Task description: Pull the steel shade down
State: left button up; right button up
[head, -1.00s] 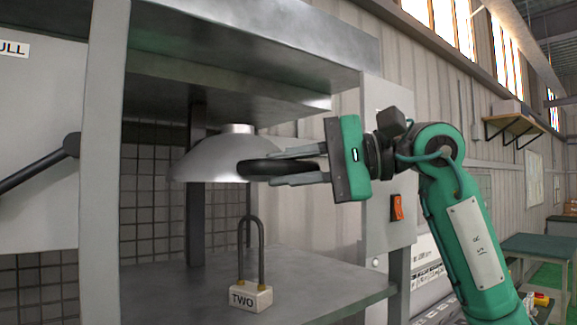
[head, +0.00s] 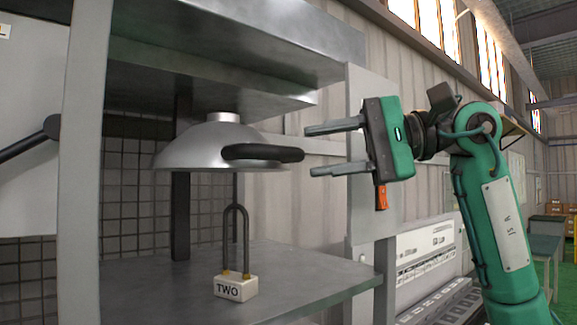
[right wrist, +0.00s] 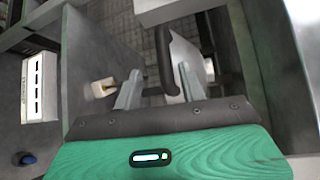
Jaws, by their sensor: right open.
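The steel shade (head: 205,148) is a silver dome hanging under the upper shelf in the head view. Its black handle (head: 262,153) sticks out to the right from its rim. In the right wrist view the handle (right wrist: 168,60) shows beyond and between the two open fingers (right wrist: 158,95). My left gripper is not in view.
A padlock on a white block marked TWO (head: 236,288) stands on the lower shelf (head: 310,285) below the shade. A grey post (head: 82,160) stands at left. An orange switch (head: 382,197) is partly behind my gripper.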

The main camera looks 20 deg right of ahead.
jog(key=v, duration=0.6)
jog(key=shift+b, duration=0.45)
